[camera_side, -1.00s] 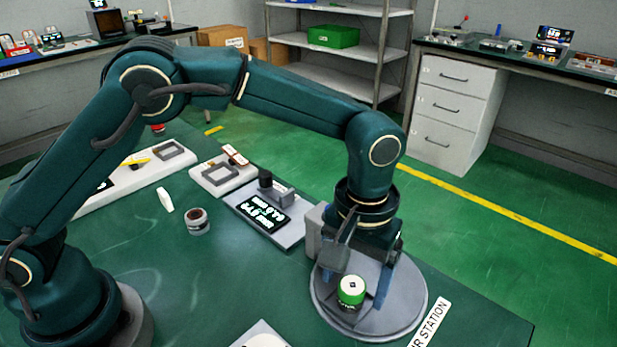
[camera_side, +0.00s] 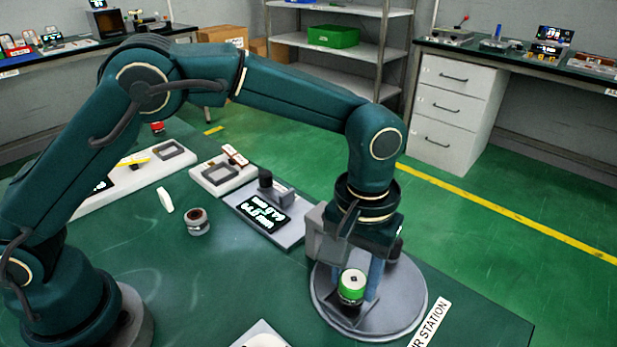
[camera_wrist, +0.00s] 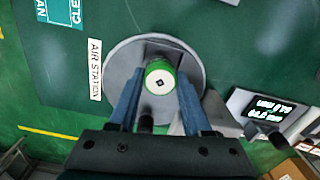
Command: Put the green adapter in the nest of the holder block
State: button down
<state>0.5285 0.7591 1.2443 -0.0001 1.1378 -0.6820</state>
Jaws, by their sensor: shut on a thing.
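The green adapter (camera_side: 352,287) is a short green cylinder with a white top and a small dark square on it. It stands upright at my gripper (camera_side: 362,285), over a grey block (camera_side: 372,318) on the round grey disc (camera_side: 320,300). In the wrist view the adapter (camera_wrist: 160,84) is between the two blue fingers of my gripper (camera_wrist: 159,80), which is shut on it. Finger contact is hard to see. The grey block looks like the holder block, but its nest is hidden. I cannot tell whether the adapter touches the block.
A grey unit with a lit display (camera_side: 265,212) stands left of the disc. A dark round part (camera_side: 198,222) and a white piece (camera_side: 165,200) lie on the green table. White fixtures (camera_side: 222,176) stand farther back. A white plate (camera_side: 262,338) is at the front.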

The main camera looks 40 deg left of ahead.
notch_tip(320, 180, up, 8)
jog(key=shift+r, duration=0.1)
jog(key=a+r, duration=0.4)
jog(key=a, duration=0.7)
jog(key=a+r, duration=0.3)
jog(key=a, duration=0.7)
jog(key=s+a+f+n, duration=0.2)
jog(key=a+f+n, duration=0.1)
jog(key=a+n, duration=0.8)
jog(key=s+a+f+n, duration=0.25)
jog(key=a+n, duration=0.45)
jog(key=a, duration=0.7)
send_over(220, 176)
notch_tip(220, 176, down, 6)
jog(key=shift+f, duration=2.15)
jog(key=shift+f, duration=0.2)
